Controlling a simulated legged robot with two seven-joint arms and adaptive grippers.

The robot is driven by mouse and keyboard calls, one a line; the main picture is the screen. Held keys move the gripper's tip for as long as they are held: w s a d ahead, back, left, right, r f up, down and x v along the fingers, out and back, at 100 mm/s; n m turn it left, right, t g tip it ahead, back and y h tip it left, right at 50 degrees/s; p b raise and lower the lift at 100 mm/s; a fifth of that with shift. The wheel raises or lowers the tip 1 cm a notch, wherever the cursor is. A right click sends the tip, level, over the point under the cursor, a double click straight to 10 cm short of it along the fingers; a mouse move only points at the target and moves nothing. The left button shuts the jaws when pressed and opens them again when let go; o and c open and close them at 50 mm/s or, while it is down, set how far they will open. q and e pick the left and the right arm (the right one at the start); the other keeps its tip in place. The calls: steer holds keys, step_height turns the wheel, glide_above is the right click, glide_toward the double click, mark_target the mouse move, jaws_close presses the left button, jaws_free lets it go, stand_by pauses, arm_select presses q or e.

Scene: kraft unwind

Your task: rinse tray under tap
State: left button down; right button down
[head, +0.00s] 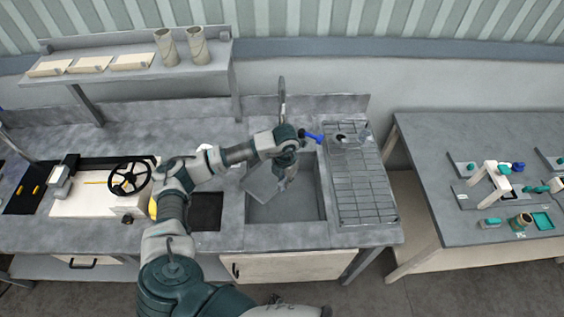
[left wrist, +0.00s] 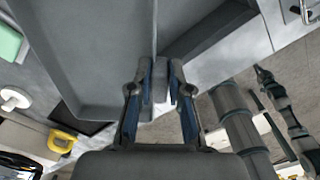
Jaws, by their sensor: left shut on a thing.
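My left gripper (head: 284,182) is over the sink (head: 286,212), shut on the edge of a grey tray. The tray (head: 262,184) is tilted at the left part of the sink opening, partly hidden by my arm. In the left wrist view the tray (left wrist: 85,55) fills the upper left, with its rim between the fingers (left wrist: 160,85). The tap (head: 282,92) stands behind the sink; my wrist hides its lower part. A blue lever (head: 313,137) shows beside my wrist. I cannot make out any running water. My right gripper is not seen.
A wire drying rack (head: 362,185) lies right of the sink. A device with a black handwheel (head: 130,178) stands at the left. A shelf (head: 140,72) holds boxes and two rolls. A separate table (head: 440,150) with small parts is at the right, beyond a gap.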

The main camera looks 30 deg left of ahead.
arm_select(q)
steer(key=shift+r, duration=0.1)
stand_by(0.3)
steer(key=shift+s+r+p, duration=0.25)
steer(key=shift+p, duration=0.05)
steer(key=s+r+p, duration=0.1)
steer(key=s, duration=0.1)
steer(key=s+r+p, duration=0.1)
steer(key=s+r, duration=0.1)
steer(key=shift+s+a+r, duration=0.2)
steer(key=shift+s, duration=0.05)
stand_by(0.3)
